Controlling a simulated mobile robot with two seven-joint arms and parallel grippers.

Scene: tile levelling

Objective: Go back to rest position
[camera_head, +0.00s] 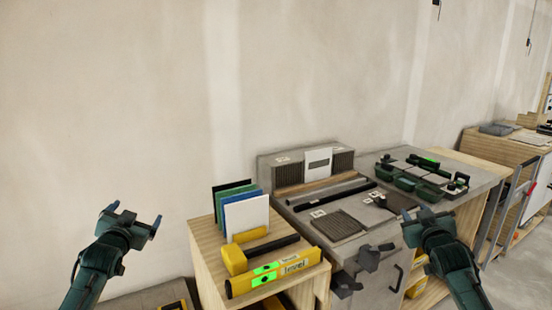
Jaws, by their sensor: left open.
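My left gripper (134,215) is at the lower left in the head view. Its two fingers are spread, with nothing between them, in front of the bare wall. My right gripper (429,214) is at the lower right, in front of the grey workbench. Its fingertips are dark against the bench and I cannot tell how far apart they are. Neither gripper visibly holds a thing. A yellow level (293,266) with bright green windows lies at the front of a wooden stand. A yellow-headed mallet (233,259) with a black handle lies just behind it.
The wooden stand (210,254) holds upright green, blue and white panels (246,215). The grey workbench (374,230) carries a ribbed dark tile (338,225), bars and several green boxes (405,182). Dark knobs (369,258) protrude at its front. Space around my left gripper looks clear.

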